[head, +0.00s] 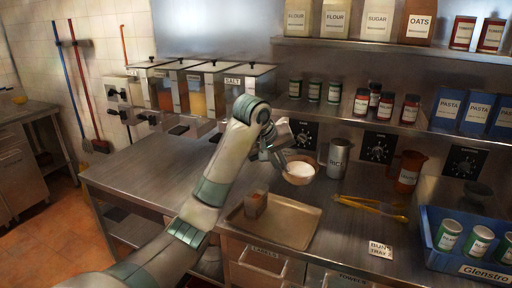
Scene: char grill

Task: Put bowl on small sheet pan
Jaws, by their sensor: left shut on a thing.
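My left gripper (281,160) reaches in from the left over the counter and is shut on the rim of a tan bowl (301,181). The bowl is roughly upright, with a white inside or white contents. I cannot tell whether its base touches the counter. The small sheet pan (292,228) lies on the counter nearer to me, below and left of the bowl in the picture. My right gripper is not in view.
A metal mug (334,160) stands just right of the bowl, with yellow tongs (370,207) nearer. Dispensers (208,90) stand back left. The left counter is clear.

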